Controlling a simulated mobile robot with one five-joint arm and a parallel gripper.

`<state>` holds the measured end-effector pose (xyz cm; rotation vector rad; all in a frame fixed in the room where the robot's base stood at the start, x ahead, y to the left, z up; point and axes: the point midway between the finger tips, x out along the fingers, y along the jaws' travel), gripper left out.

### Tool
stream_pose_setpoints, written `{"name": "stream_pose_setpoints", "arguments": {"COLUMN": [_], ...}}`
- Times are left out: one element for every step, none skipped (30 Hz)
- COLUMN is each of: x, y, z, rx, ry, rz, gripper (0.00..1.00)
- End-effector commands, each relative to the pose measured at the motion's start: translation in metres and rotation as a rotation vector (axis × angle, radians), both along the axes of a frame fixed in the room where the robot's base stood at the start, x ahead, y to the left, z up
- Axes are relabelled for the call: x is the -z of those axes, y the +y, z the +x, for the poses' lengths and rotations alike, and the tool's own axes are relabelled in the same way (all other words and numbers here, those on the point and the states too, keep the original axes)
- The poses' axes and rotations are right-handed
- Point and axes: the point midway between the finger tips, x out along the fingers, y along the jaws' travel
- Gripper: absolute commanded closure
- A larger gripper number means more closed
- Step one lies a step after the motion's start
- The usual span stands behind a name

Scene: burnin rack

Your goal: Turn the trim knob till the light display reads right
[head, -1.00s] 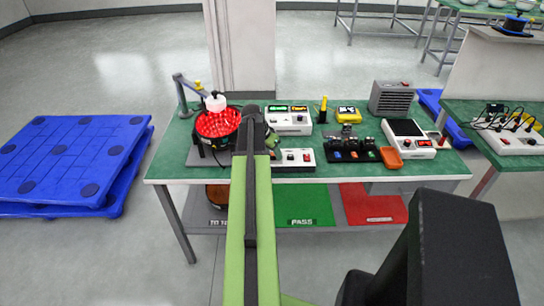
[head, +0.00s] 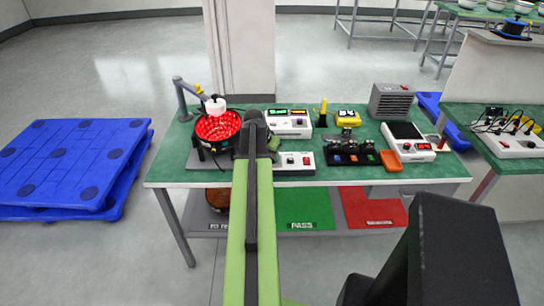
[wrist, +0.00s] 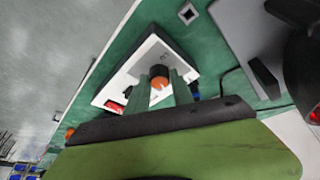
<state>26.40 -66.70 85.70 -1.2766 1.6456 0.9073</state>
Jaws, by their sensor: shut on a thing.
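The trim knob (wrist: 159,74), black with an orange top, stands on a white box in the wrist view. My gripper (wrist: 161,84) has its two green fingers on either side of the knob and is shut on it. In the head view the white control box (head: 293,163) shows partly, beside my arm, and my fingertips are hidden behind the arm.
A red-lit bowl (head: 217,127) stands under a lamp at the left of the green bench (head: 165,172). A black tray of small parts (head: 352,155), an orange dish (head: 391,161) and a white device (head: 408,139) stand to the right. Blue pallets (head: 75,160) lie on the floor at left.

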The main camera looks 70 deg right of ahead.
Motion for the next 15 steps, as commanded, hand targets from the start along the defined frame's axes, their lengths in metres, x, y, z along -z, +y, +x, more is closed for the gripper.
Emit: {"name": "stream_pose_setpoints", "arguments": {"x": [0.0002, 0.0002, 0.0002, 0.0001, 0.0001, 0.0001, 0.0001, 0.0001, 0.0001, 0.0001, 0.0, 0.0001, 0.0, -0.0003, -0.0012], "y": [0.0001, 0.0002, 0.0001, 0.0002, 0.0001, 0.0001, 0.0001, 0.0002, 0.0002, 0.0001, 0.0001, 0.0002, 0.0001, 0.0002, 0.0004], "z": [-0.0016, -0.0017, -0.0016, -0.0015, -0.0014, -0.0013, -0.0012, -0.0011, -0.0011, -0.001, -0.0009, -0.0009, -0.0009, -0.0008, -0.0007], "rx": [0.002, 0.002, 0.002, 0.002, 0.002, 0.002, 0.002, 0.001, 0.001, 0.001, 0.002, 0.002, 0.002, 0.002, 0.002], "ry": [0.004, 0.005, 0.005, 0.004, 0.004, 0.004, 0.004, 0.003, 0.003, 0.003, 0.002, 0.002, 0.002, 0.002, 0.002], "rz": [0.001, 0.001, 0.001, 0.001, 0.001, 0.001, 0.001, 0.001, 0.001, 0.001, 0.0, 0.0, 0.0, 0.0, 0.0], "gripper": [0.71, 0.67, 0.62, 0.58, 0.54, 0.51, 0.51, 0.51, 0.51, 0.51, 0.51, 0.51, 0.51, 0.51, 0.51]}}
